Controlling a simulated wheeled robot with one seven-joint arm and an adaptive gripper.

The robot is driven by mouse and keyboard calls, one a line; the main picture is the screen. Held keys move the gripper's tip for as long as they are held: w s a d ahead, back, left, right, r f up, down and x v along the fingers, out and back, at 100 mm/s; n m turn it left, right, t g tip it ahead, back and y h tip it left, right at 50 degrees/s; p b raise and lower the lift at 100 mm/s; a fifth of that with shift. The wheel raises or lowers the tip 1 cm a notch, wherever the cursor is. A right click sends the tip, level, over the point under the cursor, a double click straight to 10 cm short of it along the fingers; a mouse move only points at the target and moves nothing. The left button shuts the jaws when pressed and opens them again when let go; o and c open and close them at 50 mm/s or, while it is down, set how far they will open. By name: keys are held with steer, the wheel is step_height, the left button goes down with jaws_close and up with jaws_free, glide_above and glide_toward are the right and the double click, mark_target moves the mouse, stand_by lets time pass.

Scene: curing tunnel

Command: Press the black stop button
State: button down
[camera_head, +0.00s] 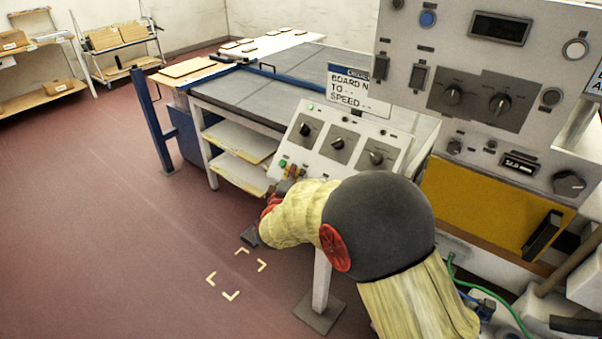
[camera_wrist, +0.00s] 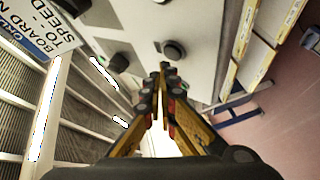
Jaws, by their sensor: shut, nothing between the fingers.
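A sloped light-grey control panel (camera_head: 322,163) carries a row of three black rotary knobs, the middle one (camera_head: 337,143) among them. A small green button (camera_head: 283,162) sits at its lower left. My gripper (camera_head: 292,173) is at the panel's lower left edge, close to the green button, and my arm hides part of the panel. In the wrist view my gripper (camera_wrist: 164,70) is shut and empty, its tips over the panel face. A round black control (camera_wrist: 174,50) shows just beyond the tips. I cannot tell whether it is the stop button, or whether the tips touch anything.
A tall grey cabinet (camera_head: 480,55) with dials and a yellow panel (camera_head: 480,205) stands at the right. A sign (camera_head: 355,90) stands behind the sloped panel. A conveyor table (camera_head: 270,95) runs behind. Green hose (camera_head: 490,290) lies lower right. The floor at left is clear.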

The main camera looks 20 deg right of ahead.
steer(key=shift+w+d+f+b, duration=0.3)
steer(key=shift+d+f+b, duration=0.25)
steer(key=shift+b, duration=1.1)
stand_by(1.1)
steer(key=shift+a, duration=0.15)
steer(key=shift+s+a+r, duration=0.35)
steer(key=shift+r, duration=0.2)
steer(key=shift+s+a+r, duration=0.5)
steer(key=shift+a+r, duration=0.25)
steer(key=shift+r, duration=0.15)
steer(key=shift+s+a+r, duration=0.5)
steer(key=shift+a+r, duration=0.2)
steer(key=shift+r, duration=0.15)
